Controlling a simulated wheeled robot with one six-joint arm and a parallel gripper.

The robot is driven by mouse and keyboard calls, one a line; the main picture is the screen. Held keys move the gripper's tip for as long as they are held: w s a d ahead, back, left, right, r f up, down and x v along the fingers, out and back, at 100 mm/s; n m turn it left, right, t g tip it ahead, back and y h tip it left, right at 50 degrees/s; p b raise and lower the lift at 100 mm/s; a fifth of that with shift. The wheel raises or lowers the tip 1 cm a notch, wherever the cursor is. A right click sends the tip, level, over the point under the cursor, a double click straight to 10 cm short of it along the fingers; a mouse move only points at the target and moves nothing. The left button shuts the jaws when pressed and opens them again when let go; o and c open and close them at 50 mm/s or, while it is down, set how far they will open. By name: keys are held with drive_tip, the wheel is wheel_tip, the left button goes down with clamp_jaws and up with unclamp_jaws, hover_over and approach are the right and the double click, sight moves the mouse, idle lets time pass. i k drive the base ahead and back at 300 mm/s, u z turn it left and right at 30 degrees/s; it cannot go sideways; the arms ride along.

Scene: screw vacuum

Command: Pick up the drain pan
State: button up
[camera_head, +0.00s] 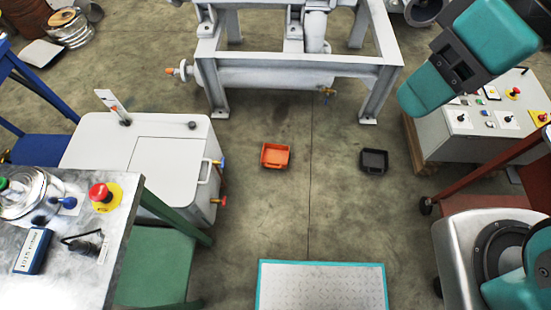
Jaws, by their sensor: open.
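Two small open pans sit apart on the concrete floor, and I cannot tell which one is the drain pan. One is an orange pan (275,156), left of the floor seam. The other is a black pan (374,161), to the right of the seam. Both look upright and empty. Part of my teal and grey arm shows at the upper right, above and right of the black pan. My gripper itself does not show.
A grey steel frame (300,62) with a valve stands behind the pans. A white cabinet (150,150) is at left, a control box (480,125) at right. A metal workbench (70,225) and teal-edged platform (322,285) are nearer. Floor around the pans is clear.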

sight(276, 156)
drive_tip(key=u, duration=0.45)
drive_tip(key=i, duration=0.85)
drive_tip(key=u, duration=0.15)
